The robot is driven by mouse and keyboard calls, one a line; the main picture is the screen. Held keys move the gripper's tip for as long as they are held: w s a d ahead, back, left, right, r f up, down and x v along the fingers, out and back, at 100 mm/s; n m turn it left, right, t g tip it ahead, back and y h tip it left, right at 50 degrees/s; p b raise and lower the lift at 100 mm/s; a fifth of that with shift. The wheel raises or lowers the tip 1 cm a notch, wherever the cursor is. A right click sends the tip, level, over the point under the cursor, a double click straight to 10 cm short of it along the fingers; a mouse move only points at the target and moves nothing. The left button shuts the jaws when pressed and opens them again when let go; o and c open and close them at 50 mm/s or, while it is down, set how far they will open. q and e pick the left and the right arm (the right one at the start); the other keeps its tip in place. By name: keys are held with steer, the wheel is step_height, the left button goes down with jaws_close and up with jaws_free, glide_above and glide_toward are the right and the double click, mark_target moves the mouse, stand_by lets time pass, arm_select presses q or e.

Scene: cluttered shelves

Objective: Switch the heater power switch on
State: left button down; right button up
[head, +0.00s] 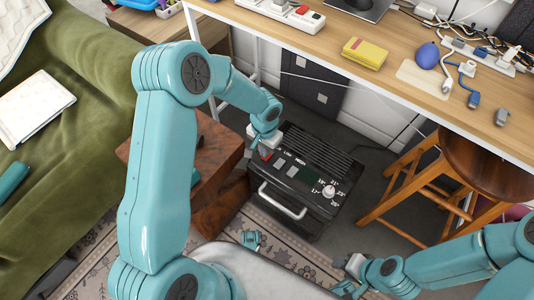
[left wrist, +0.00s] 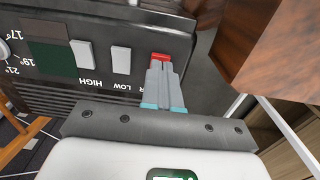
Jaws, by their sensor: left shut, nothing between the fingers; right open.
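The heater (head: 318,150) is a dark box on the floor under the desk, with a vented top, a white front handle and a temperature dial (head: 328,191). Its red power switch (left wrist: 160,56) is at the end of the control row, beside the white LOW switch (left wrist: 121,60) and HIGH switch (left wrist: 82,52). My left gripper (left wrist: 161,70) is shut and empty, its fingertips at the red switch and partly covering it. I cannot tell whether they touch it or which way the switch is tipped. My right gripper (head: 347,277) is open and empty, low in the head view.
A brown wooden block-like stand (head: 222,150) is close to the left of the heater. A wooden stool (head: 470,170) stands to the right. The desk (head: 330,50) overhangs behind, and a green sofa (head: 80,110) is at left.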

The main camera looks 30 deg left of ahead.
arm_select(q)
steer(key=shift+f+b, duration=0.9)
steer(key=shift+f, duration=0.1)
stand_by(0.3)
steer(key=shift+r, duration=0.2)
steer(key=shift+r+p, duration=2.4)
steer(key=shift+r, duration=1)
